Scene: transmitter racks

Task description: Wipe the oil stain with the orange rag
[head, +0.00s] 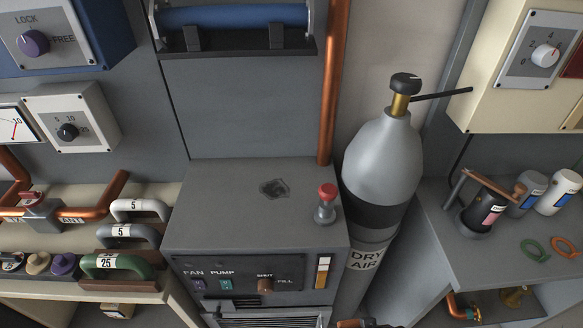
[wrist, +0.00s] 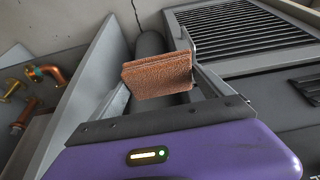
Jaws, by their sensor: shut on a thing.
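The oil stain (head: 275,188) is a dark, irregular patch on the top of the grey cabinet (head: 215,205), in the head view. In the wrist view my gripper (wrist: 160,75) is shut on the orange rag (wrist: 157,76), a folded, brownish-orange textured pad between the two fingers. The rag is away from the stain, in front of the cabinet and low, near its vent grille (wrist: 240,35). In the head view only a small brownish bit shows at the bottom edge; I cannot tell whether it is the rag.
A red-topped knob (head: 326,203) stands on the cabinet top, right of the stain. A copper pipe (head: 335,85) rises at its back edge. A grey gas cylinder (head: 384,165) stands close on the right. The cabinet top around the stain is otherwise clear.

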